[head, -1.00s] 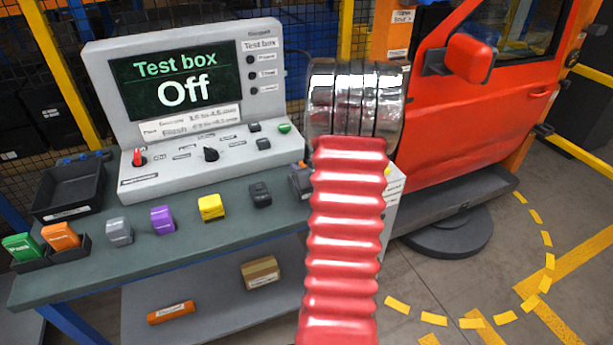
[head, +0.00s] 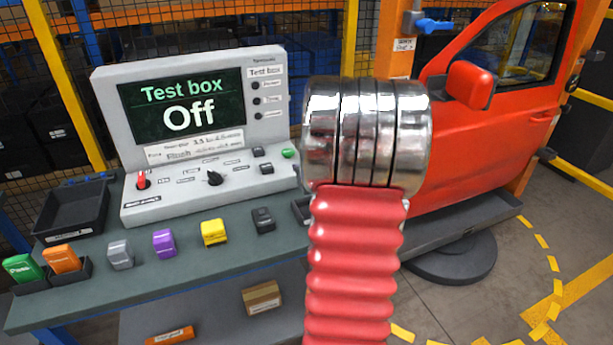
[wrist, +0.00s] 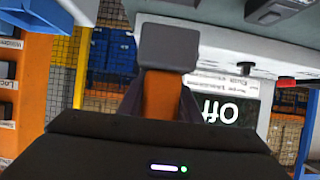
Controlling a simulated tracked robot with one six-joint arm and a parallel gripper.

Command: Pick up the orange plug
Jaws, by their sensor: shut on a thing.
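In the wrist view my gripper (wrist: 160,98) is shut on an orange plug (wrist: 160,92). The orange body sits between the two dark fingers, and a grey block-shaped end (wrist: 168,47) sticks out beyond them. The held plug is clear of the bench. In the head view my gripper and the plug are not seen; my red, ribbed arm with silver rings stands in front of that area.
The bench (head: 190,262) carries the test box (head: 200,130), reading "Off", and grey, purple, yellow and black blocks. A black tray (head: 50,222) and a holder with green and orange pieces (head: 62,259) stand left. A red car door (head: 500,130) is at right.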

